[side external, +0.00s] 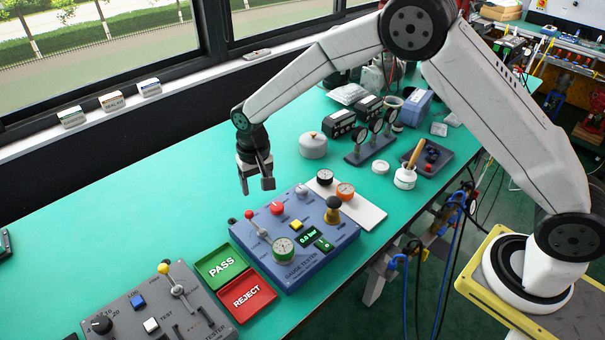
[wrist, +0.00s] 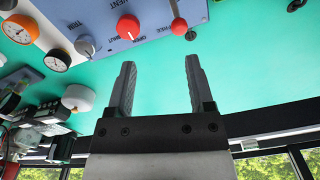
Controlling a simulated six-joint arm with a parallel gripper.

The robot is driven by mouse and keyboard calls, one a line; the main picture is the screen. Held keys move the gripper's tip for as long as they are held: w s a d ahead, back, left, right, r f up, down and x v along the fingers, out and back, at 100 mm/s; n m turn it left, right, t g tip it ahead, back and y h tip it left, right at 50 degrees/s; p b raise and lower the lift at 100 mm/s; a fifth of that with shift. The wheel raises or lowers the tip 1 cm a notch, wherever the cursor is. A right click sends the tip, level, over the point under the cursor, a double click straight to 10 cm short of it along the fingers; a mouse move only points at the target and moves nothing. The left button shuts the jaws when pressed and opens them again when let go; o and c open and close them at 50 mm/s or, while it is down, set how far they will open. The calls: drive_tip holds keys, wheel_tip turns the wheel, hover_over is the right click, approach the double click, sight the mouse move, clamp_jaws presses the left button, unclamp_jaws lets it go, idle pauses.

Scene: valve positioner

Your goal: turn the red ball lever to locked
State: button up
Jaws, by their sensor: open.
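The red ball lever (side external: 250,216) stands at the left back edge of the blue gauge tester (side external: 336,241), its metal rod running from the red ball toward the front right. In the wrist view the red ball (wrist: 179,26) shows at the top, just beyond my fingertips and a little right of the line between them. My gripper (side external: 258,188) is open and empty, hanging above the back edge of the tester, apart from the lever. It also shows in the wrist view (wrist: 160,88) with both fingers spread. The lever's locked marking cannot be read.
A red knob (side external: 277,208) sits close right of the lever, with a yellow button (side external: 296,225) and a dial gauge (side external: 283,248) nearby. PASS (side external: 224,264) and REJECT (side external: 247,295) trays lie left of the tester. Another grey tester (side external: 160,318) with a yellow ball lever stands farther left.

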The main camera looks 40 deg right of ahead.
sight(249, 213)
drive_tip(key=shift+w+a+f, duration=0.4)
drive_tip(key=shift+a+f, duration=0.1)
drive_tip(key=shift+a, duration=0.15)
drive_tip(key=shift+w+a+f, duration=0.35)
drive_tip(key=shift+a+f, duration=0.15)
drive_tip(key=shift+a, duration=0.1)
drive_tip(key=shift+f, duration=0.15)
drive_tip(key=shift+f, duration=3.75)
clamp_jaws()
